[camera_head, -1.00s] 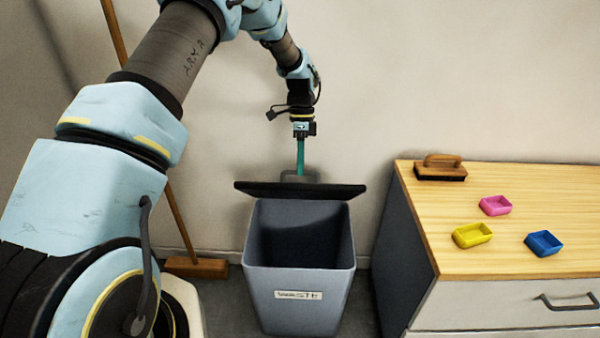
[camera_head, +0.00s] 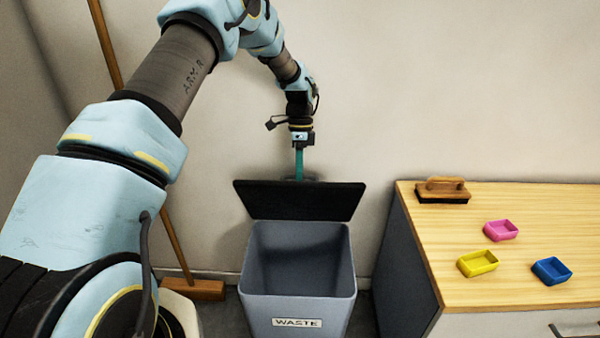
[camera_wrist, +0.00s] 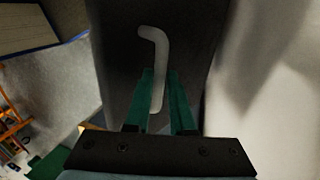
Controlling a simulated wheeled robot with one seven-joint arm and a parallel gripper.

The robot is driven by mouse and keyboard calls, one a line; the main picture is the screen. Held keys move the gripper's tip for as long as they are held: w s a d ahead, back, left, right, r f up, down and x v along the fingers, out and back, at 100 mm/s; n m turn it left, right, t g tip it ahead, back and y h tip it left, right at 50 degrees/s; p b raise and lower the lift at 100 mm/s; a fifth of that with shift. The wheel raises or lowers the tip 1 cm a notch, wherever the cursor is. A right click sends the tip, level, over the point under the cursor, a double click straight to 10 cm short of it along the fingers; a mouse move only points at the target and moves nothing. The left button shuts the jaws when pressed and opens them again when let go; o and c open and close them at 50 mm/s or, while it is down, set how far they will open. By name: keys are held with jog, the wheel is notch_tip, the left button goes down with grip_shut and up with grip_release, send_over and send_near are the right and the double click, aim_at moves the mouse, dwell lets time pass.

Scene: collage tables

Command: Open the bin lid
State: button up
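The grey waste bin (camera_head: 298,305) stands on the floor with its mouth open toward me. Its dark lid (camera_head: 300,201) is raised at the back, tilted up with its underside facing me. My gripper (camera_head: 299,178) points down behind the lid's top edge, and its teal fingers are partly hidden there. In the wrist view, my gripper's two green fingers (camera_wrist: 160,78) lie either side of the grey lid handle (camera_wrist: 153,42) and appear closed on it. The handle's bent end extends past the fingertips, against the dark lid face (camera_wrist: 118,48).
A wooden-topped cabinet (camera_head: 430,232) stands right of the bin, carrying a brush (camera_head: 442,190) and pink (camera_head: 500,231), yellow (camera_head: 478,264) and blue (camera_head: 551,271) trays. A broom (camera_head: 172,225) leans left of the bin. The wall (camera_head: 400,90) is close behind.

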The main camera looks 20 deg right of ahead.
jog(key=o, duration=0.4)
jog(key=shift+r, duration=0.15)
jog(key=b+v, duration=0.1)
jog(key=v, duration=0.6)
jog(key=shift+w+r, duration=0.15)
jog(key=s+a+r+n+t+p, duration=0.1)
jog(key=s+a+r+n, duration=0.15)
jog(key=a+n, duration=0.45)
jog(key=s+a+r+n+t+h+p, duration=0.1)
jog(key=s+a+r+n+p, duration=0.2)
jog(key=a, duration=0.8)
jog(key=s+a+r+n+t, duration=0.1)
jog(key=a+r+n, duration=0.35)
jog(key=a, duration=0.55)
jog(key=s+a+n+t+p, duration=0.1)
jog(key=s+a+n, duration=0.6)
jog(key=s, duration=0.2)
jog(key=shift+a+t+h, duration=0.2)
jog(key=shift+t+h, duration=0.1)
